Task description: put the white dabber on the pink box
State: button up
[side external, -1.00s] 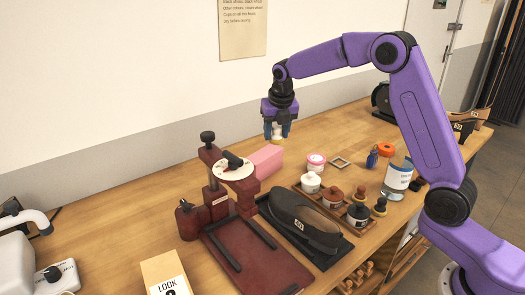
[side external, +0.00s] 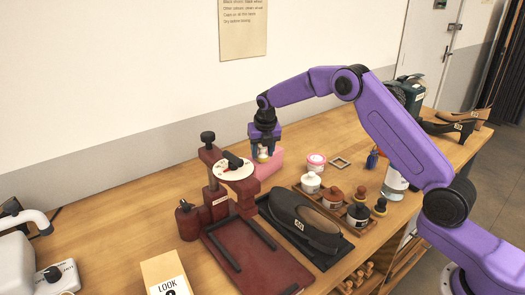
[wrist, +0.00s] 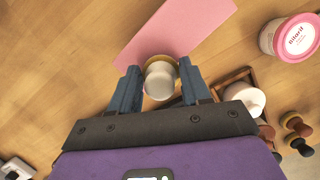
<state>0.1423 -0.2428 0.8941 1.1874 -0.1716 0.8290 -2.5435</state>
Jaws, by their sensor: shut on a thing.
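My gripper (side external: 262,154) is shut on the white dabber (side external: 263,158), a small round piece with a white body and a yellowish rim. In the wrist view the white dabber (wrist: 159,78) sits between the two blue fingers (wrist: 160,92). The pink box (side external: 269,163) lies on the table behind the red press, partly hidden by my gripper and the press. In the wrist view the pink box (wrist: 180,32) shows beyond the dabber, whose far edge overlaps the box's near edge in the picture. I cannot tell whether they touch.
A dark red press (side external: 240,185) with a white dial stands close to the left of the box. A pink-lidded tub (side external: 316,161) and a wooden tray of jars (side external: 335,200) are to the right. Table behind the box is clear.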

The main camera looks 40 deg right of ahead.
jog(key=shift+f, duration=0.2)
jog(key=o, duration=1)
jog(key=v, duration=1.2)
jog(key=s+a+r+m, duration=0.2)
jog(key=s+a+m, duration=0.2)
jog(key=s+a, duration=0.45)
jog(key=s+a+m+g+y, duration=0.15)
jog(key=s+m, duration=0.35)
jog(key=s, duration=1)
jog(key=s+d+f+m, duration=0.1)
jog(key=s+d+m, duration=0.1)
jog(key=s, duration=0.6)
jog(key=s+d+f+m, duration=0.2)
jog(key=s+m, duration=0.2)
jog(key=s, duration=0.4)
jog(key=s+d+f+m+g, duration=0.1)
jog(key=s+d+m, duration=0.2)
jog(key=s, duration=0.5)
jog(key=shift+s+f+m, duration=0.15)
jog(key=shift+f+m, duration=0.05)
jog(key=shift+m, duration=0.2)
